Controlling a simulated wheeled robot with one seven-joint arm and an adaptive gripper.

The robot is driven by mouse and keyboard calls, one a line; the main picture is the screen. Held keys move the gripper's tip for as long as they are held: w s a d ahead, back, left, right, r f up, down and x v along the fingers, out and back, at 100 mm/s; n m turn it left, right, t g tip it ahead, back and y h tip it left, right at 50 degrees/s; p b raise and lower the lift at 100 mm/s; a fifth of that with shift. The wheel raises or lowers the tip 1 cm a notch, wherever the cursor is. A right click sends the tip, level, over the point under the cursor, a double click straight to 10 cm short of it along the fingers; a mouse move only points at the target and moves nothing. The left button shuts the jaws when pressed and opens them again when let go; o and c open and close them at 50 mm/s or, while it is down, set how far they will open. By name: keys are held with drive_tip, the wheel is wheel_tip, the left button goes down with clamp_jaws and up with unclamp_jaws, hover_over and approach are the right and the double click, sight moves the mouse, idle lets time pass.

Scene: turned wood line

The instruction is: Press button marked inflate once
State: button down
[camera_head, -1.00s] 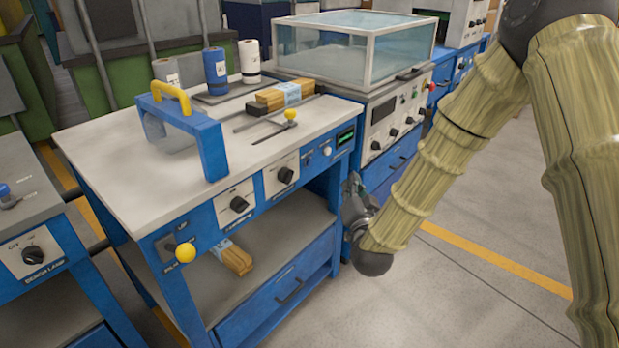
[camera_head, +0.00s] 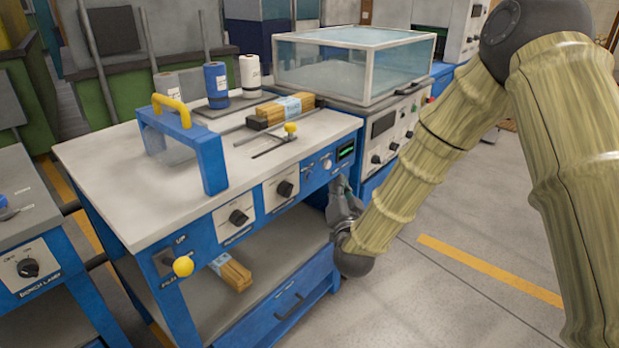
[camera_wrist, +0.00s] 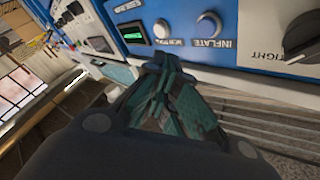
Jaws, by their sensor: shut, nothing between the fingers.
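In the wrist view my gripper (camera_wrist: 168,62) is shut and empty. Its fingertips are just below the second button, left of and below INFLATE, and appear apart from both. In the head view my gripper (camera_head: 340,184) is in front of the panel's right end, just below a small pale button (camera_head: 327,164).
A small green-lit display (camera_wrist: 132,33) is left of the buttons. A large black knob (camera_wrist: 303,38) is at the right. The bench top (camera_head: 130,190) carries a blue frame (camera_head: 211,160), spools and wood sticks. A glass-topped machine (camera_head: 352,60) stands behind. Floor at right is open.

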drive_tip(key=shift+w+a, duration=0.75)
drive_tip(key=shift+a, duration=0.3)
drive_tip(key=shift+w+a, duration=0.7)
drive_tip(key=shift+a, duration=0.3)
drive_tip(key=shift+w+a, duration=0.1)
drive_tip(key=shift+a, duration=0.05)
drive_tip(key=shift+w+a, duration=0.1)
drive_tip(key=shift+a, duration=0.1)
drive_tip(key=shift+w+a, duration=0.2)
drive_tip(key=shift+a, duration=0.1)
idle(0.9)
drive_tip(key=shift+s+d, duration=0.1)
drive_tip(key=shift+d, duration=0.05)
drive_tip(key=shift+s+d, duration=0.4)
drive_tip(key=shift+d, duration=0.1)
idle(0.4)
drive_tip(key=s+d, duration=0.1)
drive_tip(key=d, duration=0.1)
drive_tip(key=s+d, duration=0.2)
idle(0.5)
